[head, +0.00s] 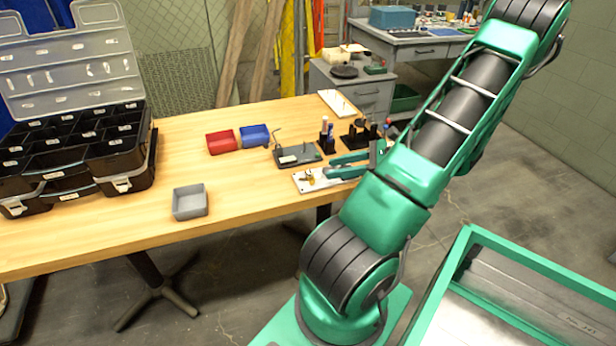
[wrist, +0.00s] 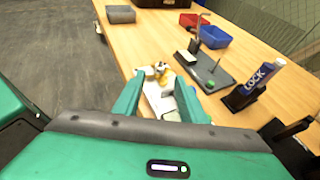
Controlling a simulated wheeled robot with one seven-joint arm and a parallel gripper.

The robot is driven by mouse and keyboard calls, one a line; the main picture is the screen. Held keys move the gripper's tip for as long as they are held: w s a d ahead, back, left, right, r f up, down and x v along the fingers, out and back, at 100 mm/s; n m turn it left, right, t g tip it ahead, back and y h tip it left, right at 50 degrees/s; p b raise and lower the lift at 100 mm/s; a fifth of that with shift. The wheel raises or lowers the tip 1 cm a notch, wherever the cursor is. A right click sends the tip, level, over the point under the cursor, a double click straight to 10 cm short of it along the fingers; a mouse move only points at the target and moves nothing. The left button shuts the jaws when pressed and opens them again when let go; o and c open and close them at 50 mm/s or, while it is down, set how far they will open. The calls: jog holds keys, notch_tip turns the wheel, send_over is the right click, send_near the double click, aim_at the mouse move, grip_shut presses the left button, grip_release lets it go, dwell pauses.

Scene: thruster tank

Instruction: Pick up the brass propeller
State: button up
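The brass propeller (head: 309,176) is a small gold-coloured piece at the white plate (head: 306,187) near the table's front edge. In the wrist view the propeller (wrist: 158,72) shows just beyond the fingertips, near the middle, with the white plate (wrist: 166,105) between the fingers. My gripper (head: 328,167) is open, its two green fingers apart and pointing left toward the propeller in the head view. In the wrist view my gripper (wrist: 158,82) has nothing clasped between its fingers. The exact gap to the propeller is hard to judge.
A dark stand (head: 297,156) with an upright rod is close behind the propeller. A holder with a LOCK bottle (wrist: 258,82) stands to the right in the wrist view. Red (head: 222,141), blue (head: 255,135) and grey (head: 190,201) bins sit farther left, with clear tabletop between.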

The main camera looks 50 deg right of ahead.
aim_at(316, 181)
jog(key=shift+x, duration=3.55)
grip_shut()
